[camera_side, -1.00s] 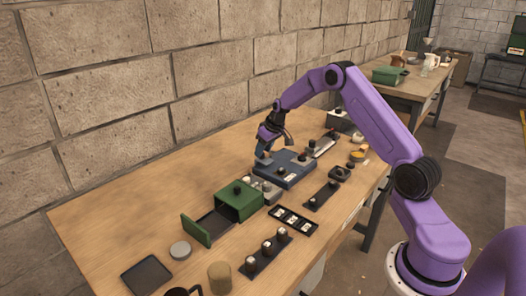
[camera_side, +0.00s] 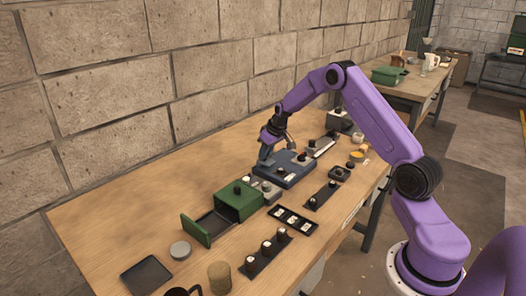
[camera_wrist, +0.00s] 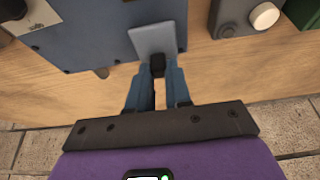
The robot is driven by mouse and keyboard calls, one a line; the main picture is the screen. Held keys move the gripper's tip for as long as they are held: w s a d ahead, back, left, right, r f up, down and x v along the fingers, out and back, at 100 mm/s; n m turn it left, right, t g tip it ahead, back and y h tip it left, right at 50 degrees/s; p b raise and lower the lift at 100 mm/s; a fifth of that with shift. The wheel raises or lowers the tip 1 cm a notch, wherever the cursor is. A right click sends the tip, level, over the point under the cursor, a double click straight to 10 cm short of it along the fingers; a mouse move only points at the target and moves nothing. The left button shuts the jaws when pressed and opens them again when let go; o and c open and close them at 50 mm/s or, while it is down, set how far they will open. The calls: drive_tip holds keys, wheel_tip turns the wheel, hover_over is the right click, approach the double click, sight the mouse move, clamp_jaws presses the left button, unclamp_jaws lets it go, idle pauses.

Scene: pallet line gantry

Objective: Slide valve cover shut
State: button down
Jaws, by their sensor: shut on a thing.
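The blue valve box (camera_side: 292,176) sits on the wooden bench near the back wall, with dark knobs on its top. It also fills the top left of the wrist view (camera_wrist: 90,38). A lighter grey-blue plate, which looks like the valve cover (camera_wrist: 153,38), lies against the box's edge in the wrist view. A small black handle (camera_wrist: 157,64) is at the plate's near end. My gripper (camera_wrist: 157,76) is shut on this handle with its two blue fingers. In the side view my gripper (camera_side: 265,155) is at the box's left end, and the handle is hidden there.
A green box (camera_side: 240,204) with its drawer pulled out stands in front of the valve box, with a small grey block (camera_side: 266,189) between them. Dark racks with small pieces (camera_side: 268,252) lie along the bench's right side. The bench's left part is mostly clear.

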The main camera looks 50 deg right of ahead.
drive_tip(key=shift+s, duration=3.05)
drive_tip(key=c, duration=1)
unclamp_jaws()
drive_tip(key=shift+c, duration=0.2)
drive_tip(key=shift+s+r, duration=0.15)
drive_tip(key=shift+r, duration=0.35)
drive_tip(key=v, duration=1.6)
drive_tip(key=shift+s, duration=0.2)
drive_tip(key=shift+r, duration=0.15)
